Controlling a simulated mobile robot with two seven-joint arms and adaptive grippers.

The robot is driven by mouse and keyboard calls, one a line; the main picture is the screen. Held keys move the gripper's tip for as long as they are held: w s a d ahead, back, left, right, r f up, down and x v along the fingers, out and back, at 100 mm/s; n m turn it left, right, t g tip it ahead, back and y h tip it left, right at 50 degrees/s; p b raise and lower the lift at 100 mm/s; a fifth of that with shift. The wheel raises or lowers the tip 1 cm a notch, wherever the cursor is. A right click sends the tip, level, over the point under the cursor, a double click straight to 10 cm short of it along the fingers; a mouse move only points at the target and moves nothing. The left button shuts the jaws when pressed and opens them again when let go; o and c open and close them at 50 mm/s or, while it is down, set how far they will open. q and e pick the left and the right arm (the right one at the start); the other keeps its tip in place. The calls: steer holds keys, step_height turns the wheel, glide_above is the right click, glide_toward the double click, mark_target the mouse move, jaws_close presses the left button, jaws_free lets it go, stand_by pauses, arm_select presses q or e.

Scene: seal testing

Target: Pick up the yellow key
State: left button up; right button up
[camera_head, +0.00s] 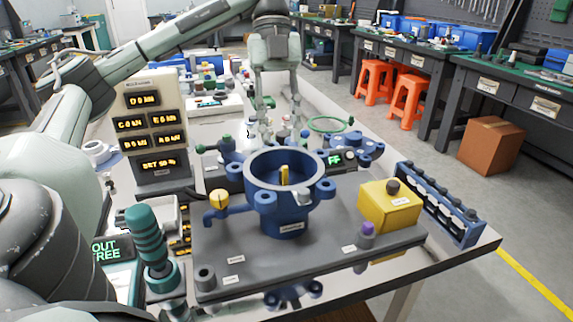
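A small upright yellow piece (284,175), which looks like the yellow key, stands inside the blue ring-shaped housing (283,205) on a grey plate. Its lower part is hidden by the housing's rim. My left arm comes in from the left, and my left gripper (280,132) hangs pointing down behind the housing. Its two fingers are spread apart with nothing seen between them, clear of the yellow piece. My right gripper is not in view.
The grey plate (330,262) also bears a yellow box (390,207) with a dark knob and a purple-topped post (367,236). A display panel (152,130) stands at left and a blue rack (440,204) at right. A green ring (327,124) lies behind.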

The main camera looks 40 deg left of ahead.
mark_target(285, 167)
arm_select(q)
steer(key=shift+x, duration=0.95)
steer(key=shift+s+d+f, duration=0.1)
steer(key=shift+d+f, duration=0.1)
steer(key=shift+f, duration=0.05)
steer(key=shift+f, duration=0.1)
steer(key=shift+x, duration=2.5)
steer(key=shift+d, duration=0.15)
jaws_close()
